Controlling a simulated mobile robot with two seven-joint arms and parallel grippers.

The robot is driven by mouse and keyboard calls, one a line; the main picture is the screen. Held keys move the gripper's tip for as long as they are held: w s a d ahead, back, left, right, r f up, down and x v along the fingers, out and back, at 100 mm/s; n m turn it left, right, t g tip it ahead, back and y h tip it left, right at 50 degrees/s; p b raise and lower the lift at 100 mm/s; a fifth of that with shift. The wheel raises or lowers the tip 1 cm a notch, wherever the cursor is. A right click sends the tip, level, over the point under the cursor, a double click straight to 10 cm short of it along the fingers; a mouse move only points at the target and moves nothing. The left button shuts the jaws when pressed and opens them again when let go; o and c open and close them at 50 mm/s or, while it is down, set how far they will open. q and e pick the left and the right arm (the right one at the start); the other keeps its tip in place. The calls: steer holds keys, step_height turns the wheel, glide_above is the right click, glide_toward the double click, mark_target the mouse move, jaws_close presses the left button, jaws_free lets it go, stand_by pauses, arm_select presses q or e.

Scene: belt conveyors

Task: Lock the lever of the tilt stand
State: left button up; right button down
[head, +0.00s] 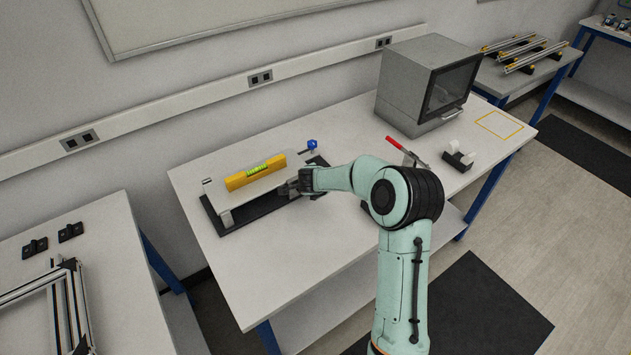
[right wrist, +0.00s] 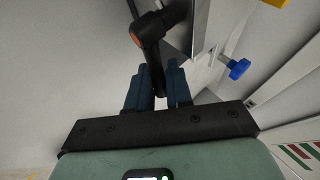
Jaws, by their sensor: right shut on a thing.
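The tilt stand has a black base (head: 243,216) and a pale tilting plate (head: 216,193) on the middle table. A yellow spirit level (head: 255,171) with a green vial lies on the plate. A blue knob (head: 312,145) stands at the stand's back right; it also shows in the right wrist view (right wrist: 238,68). My right gripper (head: 288,188) is at the stand's right front side. In the right wrist view, its blue fingers (right wrist: 158,82) are shut on the black lever (right wrist: 150,48), which has an orange-capped pivot. In the head view the gripper hides the lever. My left gripper is not in view.
A grey box with a dark window (head: 425,85) stands at the back. The table front (head: 270,265) is clear. A metal frame (head: 60,300) lies on the left table.

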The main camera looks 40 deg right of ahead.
steer(key=c, duration=1.2)
jaws_free()
steer(key=v, duration=1.3)
steer(key=shift+s+a+r, duration=0.1)
steer(key=shift+s+a, duration=0.05)
